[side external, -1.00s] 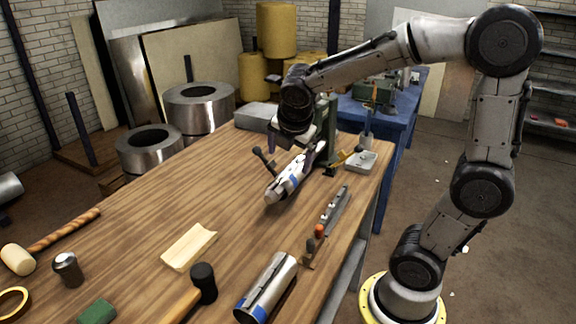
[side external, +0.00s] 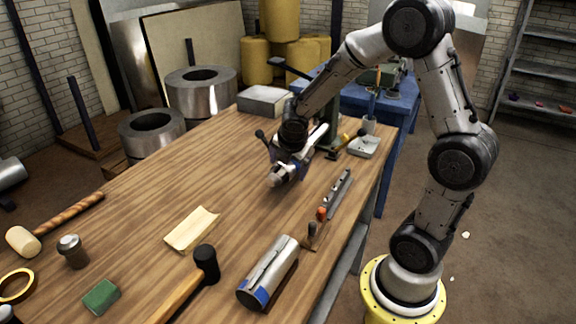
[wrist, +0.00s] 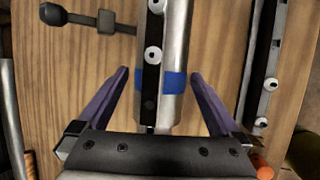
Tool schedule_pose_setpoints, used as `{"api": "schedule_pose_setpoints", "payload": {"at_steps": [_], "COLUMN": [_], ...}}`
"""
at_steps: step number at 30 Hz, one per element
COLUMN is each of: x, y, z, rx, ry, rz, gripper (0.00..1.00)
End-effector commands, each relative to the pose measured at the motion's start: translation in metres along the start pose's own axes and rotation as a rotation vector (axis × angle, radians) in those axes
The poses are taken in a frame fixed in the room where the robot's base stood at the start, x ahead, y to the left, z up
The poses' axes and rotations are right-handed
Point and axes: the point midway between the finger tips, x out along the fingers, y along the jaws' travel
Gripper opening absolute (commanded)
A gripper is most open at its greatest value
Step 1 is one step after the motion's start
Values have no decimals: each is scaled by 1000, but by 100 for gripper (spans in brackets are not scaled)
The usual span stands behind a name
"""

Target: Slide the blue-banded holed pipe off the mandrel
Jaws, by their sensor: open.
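The blue-banded pipe (wrist: 178,45) is a silver tube with a blue band and a dark strip bearing round white-rimmed spots. In the wrist view it runs up between the two purple fingers of my gripper (wrist: 160,75), which are open with a gap on both sides. The band is level with the fingers. In the side view the pipe's near end (side external: 281,176) shows below my gripper (side external: 287,158), which covers the band. The mandrel (side external: 317,138) is partly hidden; how far the pipe covers it I cannot tell.
A slim grey bar with holes (side external: 338,195) lies right of the work. A black-headed hammer (side external: 205,264) and a cream sheet (side external: 191,229) lie nearer.

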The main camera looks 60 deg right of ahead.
Motion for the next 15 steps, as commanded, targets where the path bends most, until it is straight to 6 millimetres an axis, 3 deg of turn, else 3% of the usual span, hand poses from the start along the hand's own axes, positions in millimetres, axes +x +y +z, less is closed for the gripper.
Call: {"api": "schedule_pose_setpoints", "payload": {"at_steps": [8, 15], "x": [1, 1], "y": [0, 0], "z": [0, 0], "rx": [0, 0], "ry": [0, 0], "rz": [0, 0], "gripper": [98, 55]}}
